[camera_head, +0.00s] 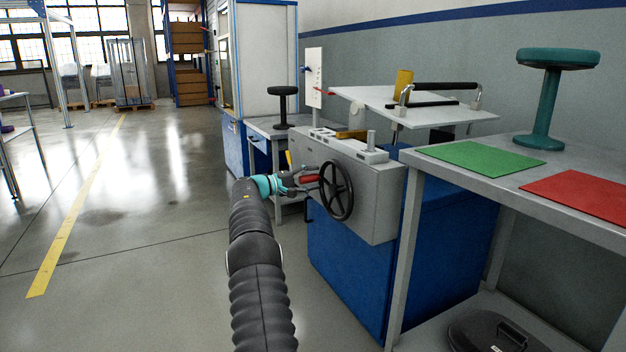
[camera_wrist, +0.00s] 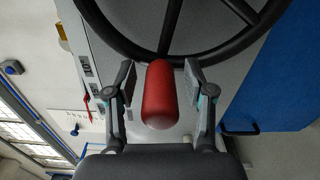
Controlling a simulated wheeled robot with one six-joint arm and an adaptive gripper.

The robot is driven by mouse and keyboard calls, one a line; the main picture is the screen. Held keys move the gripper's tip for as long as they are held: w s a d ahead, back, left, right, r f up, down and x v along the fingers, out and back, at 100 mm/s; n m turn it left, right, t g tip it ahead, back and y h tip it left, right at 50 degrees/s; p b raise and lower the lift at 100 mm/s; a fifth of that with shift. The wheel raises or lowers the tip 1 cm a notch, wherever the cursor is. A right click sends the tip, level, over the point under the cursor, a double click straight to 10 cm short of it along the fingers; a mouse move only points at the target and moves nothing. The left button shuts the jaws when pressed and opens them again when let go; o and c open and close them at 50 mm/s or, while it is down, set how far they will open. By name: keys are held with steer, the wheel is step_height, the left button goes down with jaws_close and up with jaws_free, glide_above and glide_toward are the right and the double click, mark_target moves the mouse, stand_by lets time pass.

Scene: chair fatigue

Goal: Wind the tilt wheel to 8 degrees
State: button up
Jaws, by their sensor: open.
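The tilt wheel (camera_head: 336,190) is a black spoked handwheel on the side of a grey machine box (camera_head: 375,190). A red handle (camera_head: 309,179) sticks out from its rim. In the wrist view the red handle (camera_wrist: 160,95) lies between the two fingers of my gripper (camera_wrist: 160,88), with a gap on each side. The wheel's rim (camera_wrist: 140,50) and spokes run across the top of that view. In the head view my gripper (camera_head: 300,182) is at the wheel's left side, around the handle. It is open.
A white tilting plate (camera_head: 375,100) with a black bar and a yellow block (camera_head: 403,82) sits above the box. To the right a grey bench (camera_head: 480,178) carries a green mat (camera_head: 480,158), a red mat (camera_head: 580,193) and a teal stool (camera_head: 548,95). The floor at left is clear.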

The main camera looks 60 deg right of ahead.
steer(key=v, duration=1.2)
stand_by(0.3)
